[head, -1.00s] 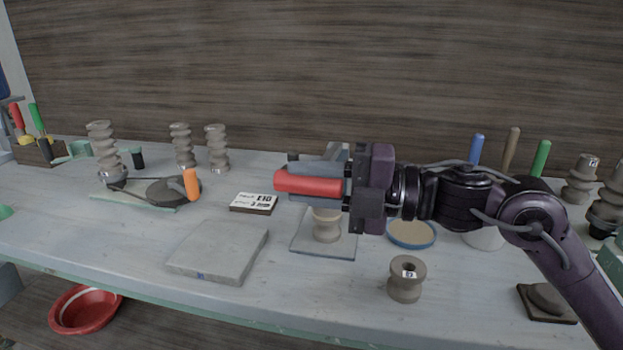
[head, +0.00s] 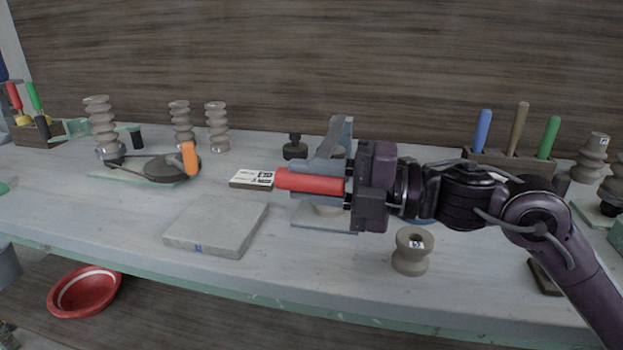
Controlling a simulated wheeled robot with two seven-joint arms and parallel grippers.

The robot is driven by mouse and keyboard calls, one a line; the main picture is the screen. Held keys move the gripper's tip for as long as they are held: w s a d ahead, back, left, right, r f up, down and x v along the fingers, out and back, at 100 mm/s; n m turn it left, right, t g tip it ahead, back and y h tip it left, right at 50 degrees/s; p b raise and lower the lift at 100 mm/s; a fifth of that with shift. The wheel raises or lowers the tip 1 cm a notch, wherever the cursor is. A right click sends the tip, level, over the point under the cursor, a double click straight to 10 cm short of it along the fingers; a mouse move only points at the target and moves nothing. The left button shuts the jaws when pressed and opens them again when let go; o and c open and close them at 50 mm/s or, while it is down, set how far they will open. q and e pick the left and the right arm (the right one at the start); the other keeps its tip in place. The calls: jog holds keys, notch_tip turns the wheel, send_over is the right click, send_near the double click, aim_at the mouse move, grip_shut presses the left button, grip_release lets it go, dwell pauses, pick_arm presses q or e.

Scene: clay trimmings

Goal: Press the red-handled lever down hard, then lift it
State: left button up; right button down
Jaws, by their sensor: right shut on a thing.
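The red handle (head: 310,181) of the lever lies level near the middle of the head view. My right gripper (head: 347,190) comes in from the right and is shut on the right end of the handle. The lever's grey-blue arm (head: 328,146) slopes up and back from the handle to an upright at the rear. A clay piece (head: 328,211) stands under the handle on the press's base plate (head: 315,224) and is mostly hidden. I cannot tell whether the lever touches it. My left gripper is out of view.
A grey slab (head: 215,228) and a small sign (head: 252,179) lie to the left. A clay spool (head: 412,250) stands in front of my right arm. A rack with blue, brown and green handles (head: 500,160) is at the back right. The table's front left is clear.

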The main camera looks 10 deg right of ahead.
jog(key=c, duration=1.1)
grip_release()
pick_arm(q)
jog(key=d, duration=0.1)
jog(key=b, duration=0.1)
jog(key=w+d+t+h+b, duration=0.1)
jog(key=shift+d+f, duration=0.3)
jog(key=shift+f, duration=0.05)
pick_arm(e)
jog(key=v, duration=0.8)
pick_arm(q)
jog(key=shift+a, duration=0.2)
pick_arm(e)
jog(key=shift+r, duration=0.1)
